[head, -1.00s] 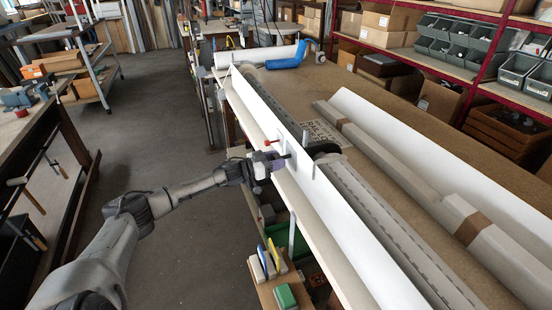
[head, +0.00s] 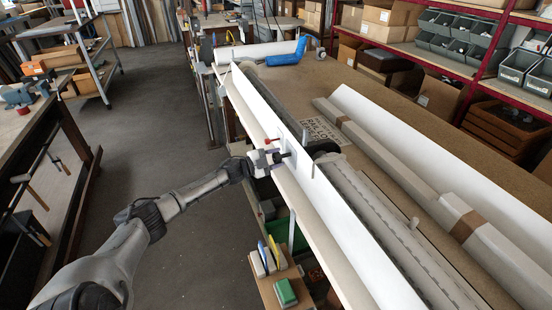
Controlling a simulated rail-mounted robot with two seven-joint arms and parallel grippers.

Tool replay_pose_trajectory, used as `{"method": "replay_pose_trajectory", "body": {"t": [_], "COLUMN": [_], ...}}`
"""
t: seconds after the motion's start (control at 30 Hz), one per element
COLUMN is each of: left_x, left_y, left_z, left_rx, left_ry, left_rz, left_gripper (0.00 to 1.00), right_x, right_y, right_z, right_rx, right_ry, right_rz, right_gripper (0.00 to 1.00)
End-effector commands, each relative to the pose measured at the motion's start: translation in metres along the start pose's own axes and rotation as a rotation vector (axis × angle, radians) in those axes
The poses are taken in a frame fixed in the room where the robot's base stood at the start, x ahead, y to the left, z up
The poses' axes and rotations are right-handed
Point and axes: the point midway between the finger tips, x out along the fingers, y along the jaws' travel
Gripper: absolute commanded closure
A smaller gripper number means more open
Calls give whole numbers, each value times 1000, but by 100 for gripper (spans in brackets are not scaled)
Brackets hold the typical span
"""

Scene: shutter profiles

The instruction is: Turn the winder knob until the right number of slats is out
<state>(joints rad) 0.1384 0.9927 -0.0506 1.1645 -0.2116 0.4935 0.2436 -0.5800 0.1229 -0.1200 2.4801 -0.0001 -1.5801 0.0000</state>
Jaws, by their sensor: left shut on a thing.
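My left gripper (head: 273,158) reaches in from the left and is shut on the winder knob at the outer face of the long white panel (head: 262,110). The fingers mostly hide the knob. A small red tip (head: 271,140) shows just above them, and a dark shaft (head: 284,154) runs toward the panel. I cannot count the slats clearly. My right gripper is not in view.
Wrapped long profiles (head: 385,160) and another white panel (head: 440,150) lie on the right of the bench. A blue item (head: 287,59) lies at the far end. A small caddy (head: 280,275) with a green block stands below the gripper. The floor at left is clear.

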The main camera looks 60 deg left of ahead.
Motion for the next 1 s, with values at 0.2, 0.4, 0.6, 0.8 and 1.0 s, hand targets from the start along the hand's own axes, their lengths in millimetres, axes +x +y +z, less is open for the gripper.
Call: {"method": "replay_pose_trajectory", "body": {"t": [0.2,0.4,0.6,0.8,1.0], "left_x": [0,0,0,0,0], "left_y": [0,0,0,-1,-1], "left_z": [1,1,0,0,0], "left_rx": [202,372,505,596,644], "left_ry": [13,22,30,35,38], "left_rz": [1,3,4,5,6], "left_gripper": [80,80,80,80,80], "right_x": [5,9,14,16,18], "right_y": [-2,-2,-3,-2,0], "right_z": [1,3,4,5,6], "right_rx": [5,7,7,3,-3], "right_ry": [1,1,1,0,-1], "right_rz": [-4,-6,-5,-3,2], "right_gripper": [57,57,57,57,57]}}
